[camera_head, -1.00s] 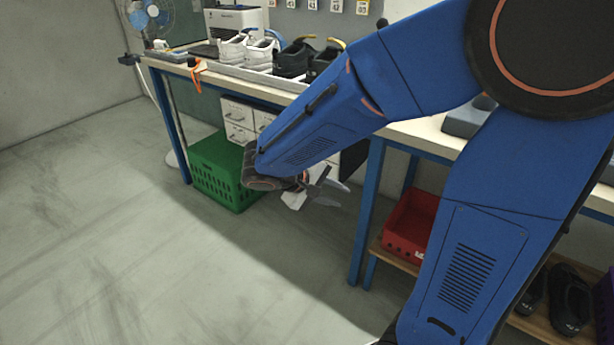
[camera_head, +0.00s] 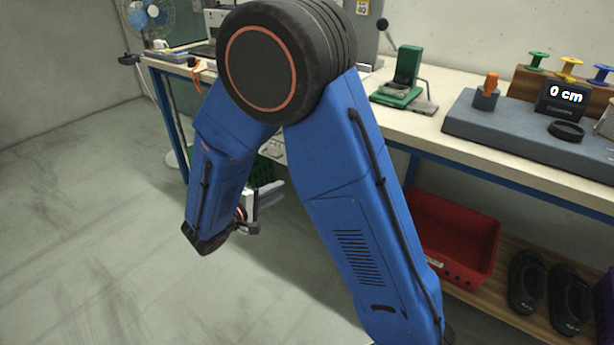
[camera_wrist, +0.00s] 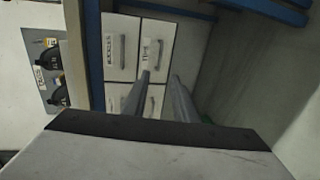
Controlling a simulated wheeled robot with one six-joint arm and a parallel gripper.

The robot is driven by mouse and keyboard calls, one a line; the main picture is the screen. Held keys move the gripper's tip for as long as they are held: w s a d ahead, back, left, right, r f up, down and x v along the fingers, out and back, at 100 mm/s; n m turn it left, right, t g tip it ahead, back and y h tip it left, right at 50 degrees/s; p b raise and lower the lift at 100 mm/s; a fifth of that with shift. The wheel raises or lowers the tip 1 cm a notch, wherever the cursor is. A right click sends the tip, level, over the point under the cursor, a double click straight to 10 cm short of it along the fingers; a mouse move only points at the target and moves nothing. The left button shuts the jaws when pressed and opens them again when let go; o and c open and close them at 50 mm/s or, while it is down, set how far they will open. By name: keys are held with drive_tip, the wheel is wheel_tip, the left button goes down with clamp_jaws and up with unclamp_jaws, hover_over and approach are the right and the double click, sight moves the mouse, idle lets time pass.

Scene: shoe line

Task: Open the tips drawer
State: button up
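A white drawer cabinet (camera_wrist: 130,45) with several small drawers, dark handles and small labels fills the upper middle of the wrist view. The drawers look shut. In the head view only a strip of the cabinet (camera_head: 272,150) shows behind my arm. My gripper (camera_wrist: 161,76) is open and empty. Its two fingers point toward the cabinet and cover part of the right-hand and lower drawers. In the head view my gripper (camera_head: 258,212) hangs low, below the bench; contact is not visible.
A green crate (camera_head: 262,170) stands partly hidden behind my arm. Blue bench legs and rails (camera_wrist: 95,60) flank the cabinet. A red bin (camera_head: 455,240) and black shoes (camera_head: 548,295) sit on the lower shelf at right. The floor at left is clear.

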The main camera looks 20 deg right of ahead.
drive_tip(key=x, duration=1.6)
drive_tip(key=shift+w+d+f, duration=0.15)
drive_tip(key=shift+d, duration=0.1)
clamp_jaws()
idle(0.9)
